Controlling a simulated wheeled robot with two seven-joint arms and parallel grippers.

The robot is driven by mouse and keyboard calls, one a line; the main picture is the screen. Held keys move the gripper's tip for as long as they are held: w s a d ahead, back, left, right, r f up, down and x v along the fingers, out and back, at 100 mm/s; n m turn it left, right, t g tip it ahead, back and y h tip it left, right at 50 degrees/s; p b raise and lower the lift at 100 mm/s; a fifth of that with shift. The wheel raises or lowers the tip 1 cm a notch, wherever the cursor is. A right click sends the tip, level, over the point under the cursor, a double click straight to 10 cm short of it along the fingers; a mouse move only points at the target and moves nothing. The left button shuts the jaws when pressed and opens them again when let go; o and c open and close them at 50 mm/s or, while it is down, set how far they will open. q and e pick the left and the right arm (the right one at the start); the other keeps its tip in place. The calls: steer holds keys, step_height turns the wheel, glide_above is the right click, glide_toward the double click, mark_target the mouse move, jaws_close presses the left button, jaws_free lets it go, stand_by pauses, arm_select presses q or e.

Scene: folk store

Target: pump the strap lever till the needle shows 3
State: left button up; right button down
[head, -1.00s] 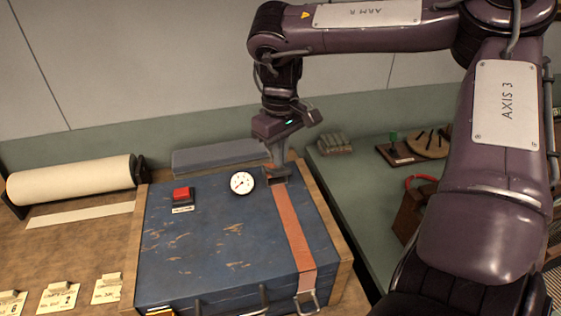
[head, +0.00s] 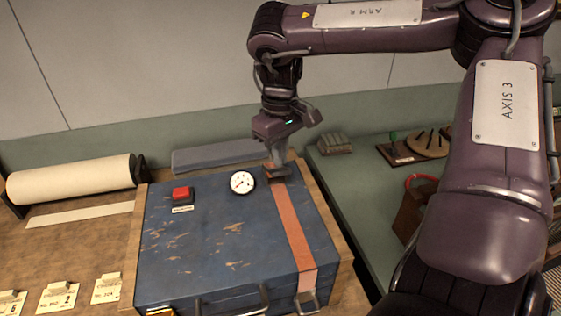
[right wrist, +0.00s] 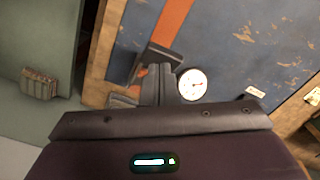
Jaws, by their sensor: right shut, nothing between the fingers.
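A worn blue case (head: 215,240) lies on a wooden bench, with an orange strap (head: 294,235) running across its right side. A round white gauge (head: 242,182) sits on the case left of the strap; its needle reading is too small to tell. My right gripper (head: 276,174) is shut and empty at the strap's far end, over the dark strap lever (right wrist: 163,57), which the fingers partly hide. I cannot tell whether they touch it. The right wrist view also shows the gauge (right wrist: 193,84) beside the fingers. My left gripper is not in view.
A red button (head: 181,194) is on the case's left part. A paper roll (head: 70,180) and small cards (head: 58,297) lie to the left. A green side table (head: 360,190) with stamps and a wooden disc stands at the right. A grey block (head: 222,155) lies behind the case.

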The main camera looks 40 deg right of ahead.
mark_target(281, 169)
steer(key=shift+s+a+f+b, duration=0.1)
steer(key=shift+s+f+b, duration=0.05)
steer(key=shift+f+b, duration=1.1)
steer(key=shift+s+a+f+b, duration=0.1)
steer(key=shift+s+f+b, duration=0.05)
steer(key=shift+f+b, duration=1.05)
step_height(281, 169, up, 9)
steer(key=p, duration=0.6)
steer(key=shift+p, duration=0.35)
steer(key=f+b, duration=0.4)
steer(key=shift+w+d, duration=0.2)
steer(key=shift+w, duration=0.15)
